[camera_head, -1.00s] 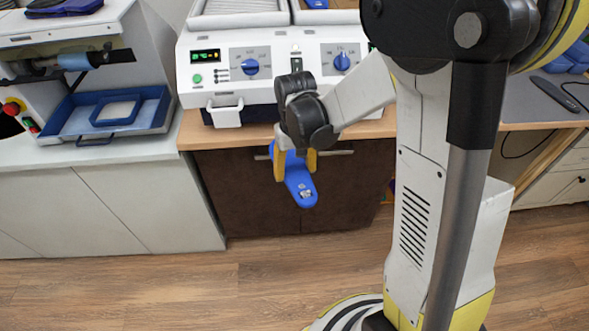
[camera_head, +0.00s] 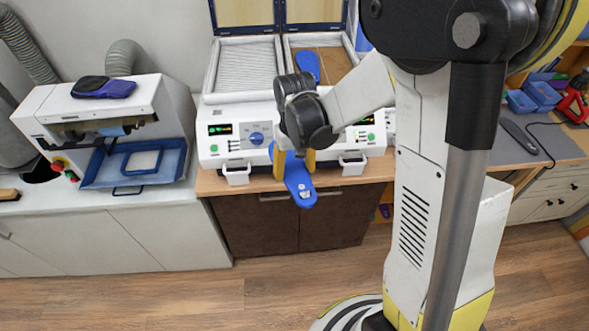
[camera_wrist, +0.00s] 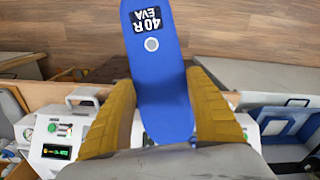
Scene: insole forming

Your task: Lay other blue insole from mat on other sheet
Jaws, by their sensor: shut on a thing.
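My gripper (camera_head: 293,166) is shut on a blue insole (camera_head: 300,188), held in the air before the front of the two-bay machine. In the wrist view the insole (camera_wrist: 165,100) lies between the yellow fingers (camera_wrist: 165,105) and shows a dark label reading "40 R EVA". Another blue insole (camera_head: 307,66) lies on a brown sheet (camera_head: 335,62) in the machine's right bay. The left bay (camera_head: 243,66) has a pale ribbed surface with no insole visible on it. A grey mat (camera_head: 508,158) lies on the right-hand table, partly hidden by my arm.
The machine's framed lids (camera_head: 247,14) stand raised behind both bays. Blue bins (camera_head: 540,95) are at right. Floor in front is clear.

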